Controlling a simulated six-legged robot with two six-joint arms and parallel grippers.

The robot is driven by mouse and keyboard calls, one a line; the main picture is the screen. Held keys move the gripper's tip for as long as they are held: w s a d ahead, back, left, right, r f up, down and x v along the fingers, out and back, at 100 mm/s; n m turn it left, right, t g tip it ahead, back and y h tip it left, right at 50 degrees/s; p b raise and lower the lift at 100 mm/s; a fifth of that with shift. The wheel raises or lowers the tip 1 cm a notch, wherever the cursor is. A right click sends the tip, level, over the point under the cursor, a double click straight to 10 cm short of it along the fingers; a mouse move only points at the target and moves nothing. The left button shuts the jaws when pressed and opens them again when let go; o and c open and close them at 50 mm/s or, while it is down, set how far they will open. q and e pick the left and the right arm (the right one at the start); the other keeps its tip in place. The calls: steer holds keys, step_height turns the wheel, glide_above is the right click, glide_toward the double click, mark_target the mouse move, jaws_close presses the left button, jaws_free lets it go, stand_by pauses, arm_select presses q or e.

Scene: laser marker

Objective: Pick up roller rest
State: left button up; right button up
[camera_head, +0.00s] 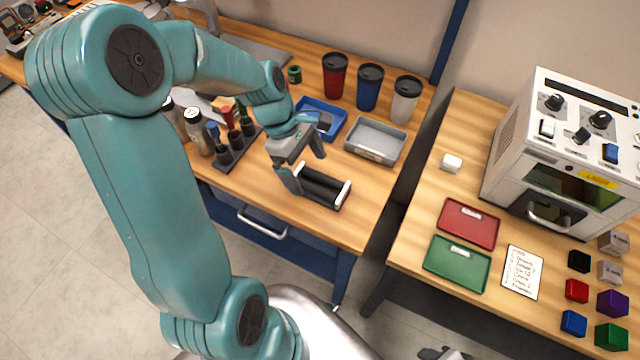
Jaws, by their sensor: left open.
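The roller rest (322,187), with dark rollers between pale end plates, lies on the left wooden workbench near its front edge. My left gripper (305,176) is open, with its fingers pointing down at the left part of the roller rest. One finger shows at the near left end and the other at the far side. I cannot tell whether they touch it. My left arm covers much of the left side of the view. My right gripper is not clearly in view.
A grey tray (375,141) and a blue tray (334,113) stand behind the roller rest. A dark rack (237,150) with bottles is left of it. Lidded cups (369,88) line the back. A gap separates the right bench, which holds red (468,222) and green trays (457,263).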

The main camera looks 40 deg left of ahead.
mark_target(315, 179)
arm_select(q)
steer(key=x, duration=0.5)
steer(key=shift+w+a+f, duration=0.25)
steer(key=shift+w+f, duration=0.1)
steer(key=shift+r, duration=0.1)
steer(key=c, duration=1.5)
